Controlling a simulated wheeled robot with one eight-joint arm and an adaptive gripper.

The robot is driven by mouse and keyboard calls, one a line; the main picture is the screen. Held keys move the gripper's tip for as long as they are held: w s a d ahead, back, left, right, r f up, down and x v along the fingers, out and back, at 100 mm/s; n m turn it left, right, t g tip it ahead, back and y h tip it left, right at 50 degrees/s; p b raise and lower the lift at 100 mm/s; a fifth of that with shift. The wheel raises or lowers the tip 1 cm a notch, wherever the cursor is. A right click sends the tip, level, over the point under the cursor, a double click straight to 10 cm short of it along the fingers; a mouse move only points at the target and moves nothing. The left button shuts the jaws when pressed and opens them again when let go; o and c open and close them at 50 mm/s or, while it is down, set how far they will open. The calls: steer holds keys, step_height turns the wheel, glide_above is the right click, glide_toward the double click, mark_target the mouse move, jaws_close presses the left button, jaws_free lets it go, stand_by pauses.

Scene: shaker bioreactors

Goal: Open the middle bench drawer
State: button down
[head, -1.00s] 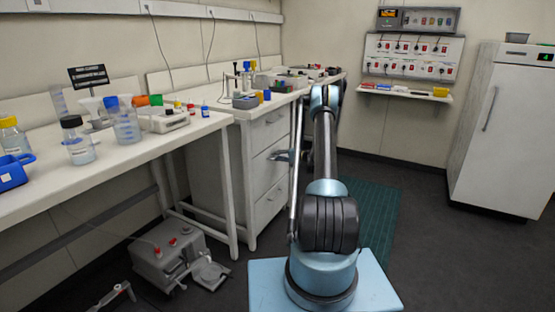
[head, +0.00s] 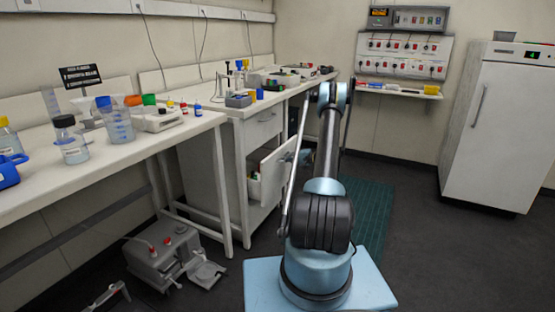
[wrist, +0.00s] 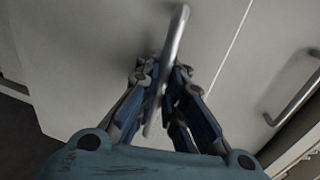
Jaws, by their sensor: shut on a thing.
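The middle bench drawer (head: 275,172) stands pulled out from the white cabinet in the head view, with several small items showing inside it. In the wrist view its pale front (wrist: 85,50) fills the left and middle. Its metal bar handle (wrist: 177,35) runs steeply between the fingers of my gripper (wrist: 164,88), which is shut on it. In the head view my gripper (head: 303,157) is at the drawer front, partly hidden behind my arm.
The top drawer (head: 264,130) is shut. Another bar handle (wrist: 293,98) shows at the right of the wrist view. A grey pump-like device (head: 160,256) sits on the floor at left. A green mat (head: 368,205) lies right of my arm; a white fridge (head: 495,125) stands beyond.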

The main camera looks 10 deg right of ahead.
steer(key=f+v, duration=0.3)
steer(key=v, duration=1.2)
steer(key=shift+s+d, duration=0.25)
steer(key=shift+d, duration=0.15)
steer(key=shift+f, duration=0.1)
steer(key=c, duration=2)
jaws_free()
steer(key=v, duration=1.2)
